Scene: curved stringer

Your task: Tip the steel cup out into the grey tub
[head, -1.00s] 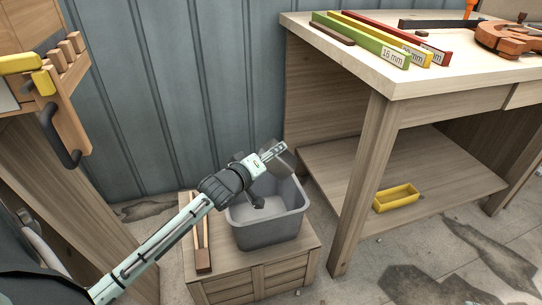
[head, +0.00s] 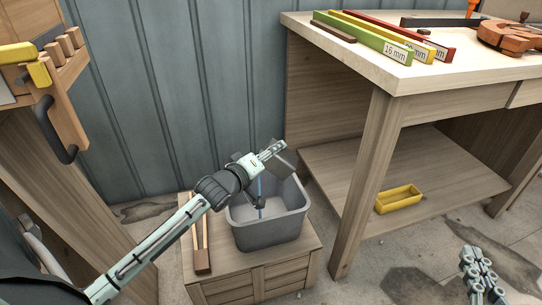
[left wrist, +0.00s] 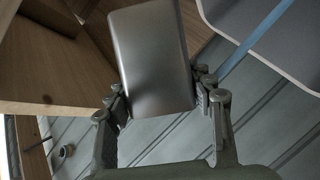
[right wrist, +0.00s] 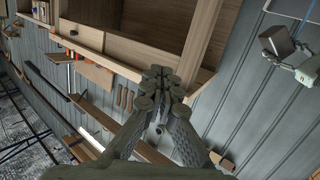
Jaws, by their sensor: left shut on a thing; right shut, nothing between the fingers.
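The steel cup (head: 285,160) is in my left gripper (head: 272,150), tilted above the far part of the grey tub (head: 270,236). In the left wrist view the cup (left wrist: 155,62) sits between the two fingers, its smooth grey side showing; its mouth is hidden. The tub's rim (left wrist: 215,25) shows at upper right there. The cup (right wrist: 276,41) also shows in the right wrist view. A small dark shape and a thin blue strip (head: 261,186) show over the tub; what they are is unclear. My right gripper (head: 478,270) is shut and empty, at lower right.
The tub stands on a low wooden crate (head: 255,277) beside a wooden strip piece (head: 202,262). A workbench (head: 400,80) with coloured bars is at right, a yellow tray (head: 398,198) on its lower shelf. A wooden rack (head: 62,115) is at left.

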